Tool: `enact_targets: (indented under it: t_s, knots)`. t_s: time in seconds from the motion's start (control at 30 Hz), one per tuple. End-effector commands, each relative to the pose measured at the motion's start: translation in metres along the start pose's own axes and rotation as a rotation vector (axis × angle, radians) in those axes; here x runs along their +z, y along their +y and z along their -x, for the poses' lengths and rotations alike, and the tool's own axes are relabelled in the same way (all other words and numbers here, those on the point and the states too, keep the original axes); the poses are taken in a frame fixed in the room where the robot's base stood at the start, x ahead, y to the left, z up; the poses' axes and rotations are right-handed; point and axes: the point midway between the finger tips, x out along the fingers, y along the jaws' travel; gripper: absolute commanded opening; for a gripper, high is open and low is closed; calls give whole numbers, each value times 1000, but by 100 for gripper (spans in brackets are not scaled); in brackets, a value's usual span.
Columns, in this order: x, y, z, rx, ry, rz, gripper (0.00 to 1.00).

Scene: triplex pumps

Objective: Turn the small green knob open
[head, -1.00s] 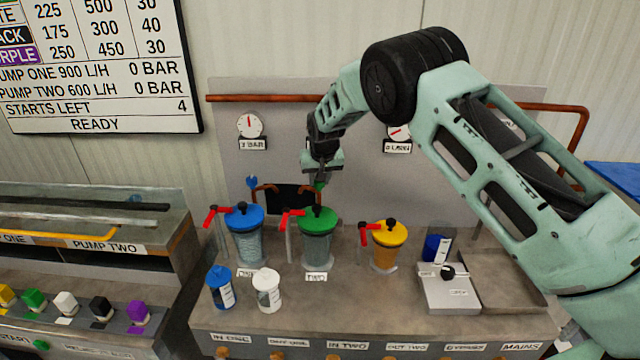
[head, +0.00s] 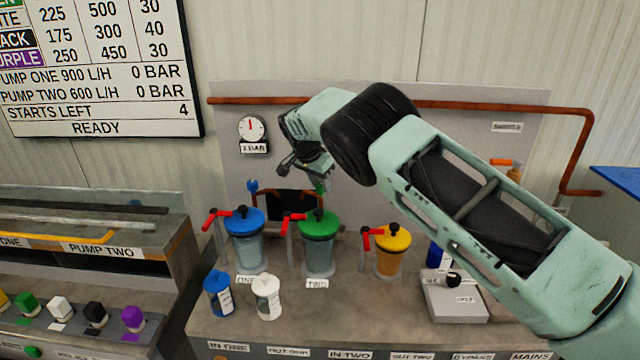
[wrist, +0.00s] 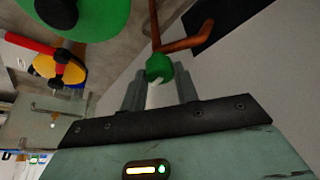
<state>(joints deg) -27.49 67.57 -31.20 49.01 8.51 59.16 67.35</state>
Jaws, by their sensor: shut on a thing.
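The small green knob (wrist: 160,67) sits at the end of a copper pipe and lies between my fingertips in the wrist view. A small bit of it shows in the head view (head: 321,187), behind the green-lidded canister (head: 318,224). My gripper (wrist: 158,84) is shut on it, with one finger on each side; it also shows in the head view (head: 317,178), tilted. How far the knob is turned cannot be told.
A blue knob (head: 252,185) stands to the left on its own pipe. Blue-lidded (head: 245,220) and yellow-lidded (head: 393,237) canisters with red handles flank the green one. A copper pipe (head: 440,103) crosses the back panel above.

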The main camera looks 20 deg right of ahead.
Motion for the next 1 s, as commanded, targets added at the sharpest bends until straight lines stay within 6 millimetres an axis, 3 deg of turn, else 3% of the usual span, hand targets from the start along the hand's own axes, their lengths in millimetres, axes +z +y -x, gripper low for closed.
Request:
enact_targets:
  t_s: [0.33,0.87,0.9,0.97,1.0]
  knots:
    - [0,-1,0,52,-1,-126,8]
    - [0,-1,0,60,-2,-148,8]
    - [0,-1,0,60,-2,-148,36]
    - [0,-1,0,60,-1,-148,52]
    - [0,-1,0,60,-1,-147,52]
